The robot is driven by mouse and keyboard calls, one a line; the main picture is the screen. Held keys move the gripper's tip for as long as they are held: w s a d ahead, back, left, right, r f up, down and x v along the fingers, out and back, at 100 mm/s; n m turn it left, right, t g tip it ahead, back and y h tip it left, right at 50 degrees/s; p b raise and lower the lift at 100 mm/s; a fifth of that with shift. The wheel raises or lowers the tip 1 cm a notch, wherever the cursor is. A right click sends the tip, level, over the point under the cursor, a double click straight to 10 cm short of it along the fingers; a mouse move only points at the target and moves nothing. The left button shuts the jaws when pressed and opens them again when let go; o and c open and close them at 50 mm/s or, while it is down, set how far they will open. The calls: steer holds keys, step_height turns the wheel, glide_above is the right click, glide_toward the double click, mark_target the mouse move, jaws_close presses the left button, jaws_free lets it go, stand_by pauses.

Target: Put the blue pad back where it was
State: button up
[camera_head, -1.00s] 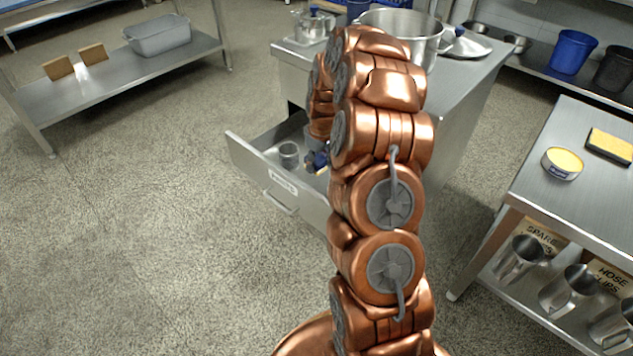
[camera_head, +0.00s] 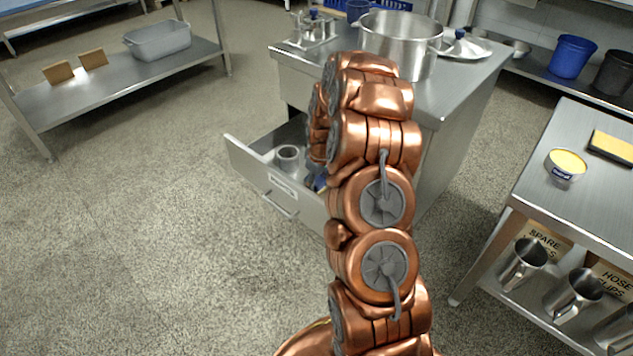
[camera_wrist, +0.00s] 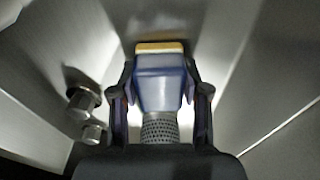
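In the wrist view a blue block (camera_wrist: 160,82) with a yellow-tan band at its far end and a grey, mesh-like cylinder at its near end fills the space between the fingers of my gripper (camera_wrist: 161,92). I take it for the blue pad. The fingers appear to press on both its sides. My gripper is down in the open drawer (camera_head: 285,192) of the steel counter. In the head view my arm hides most of my gripper, and only a bit of blue shows beside the arm.
A metal cup (camera_head: 288,157) stands in the drawer's left part. Two small steel parts (camera_wrist: 82,103) lie left of my gripper. A large pot (camera_head: 398,45) stands on the counter above. A right-hand table holds a yellow tin (camera_head: 566,165) and a yellow-and-black pad (camera_head: 612,147).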

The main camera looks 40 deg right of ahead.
mark_target(320, 182)
steer(key=o, duration=0.4)
steer(key=shift+o, duration=0.2)
step_height(320, 182, up, 12)
steer(key=s+p, duration=0.1)
steer(key=p, duration=0.1)
steer(key=s+a+r+g, duration=0.1)
steer(key=s+a+r, duration=0.55)
steer(key=a, duration=0.45)
steer(key=s+a+r+g, duration=0.1)
steer(key=s+a, duration=0.3)
steer(key=s, duration=0.6)
steer(key=s+a+r+m+g, duration=0.1)
steer(key=s+a+r, duration=0.2)
steer(key=s, duration=0.8)
steer(key=s+a+r+m+g, duration=0.1)
steer(key=s+a+r+g, duration=0.1)
steer(key=s+a, duration=0.4)
steer(key=s, duration=0.4)
steer(key=shift+s+a, duration=0.25)
steer(key=shift+s, duration=0.1)
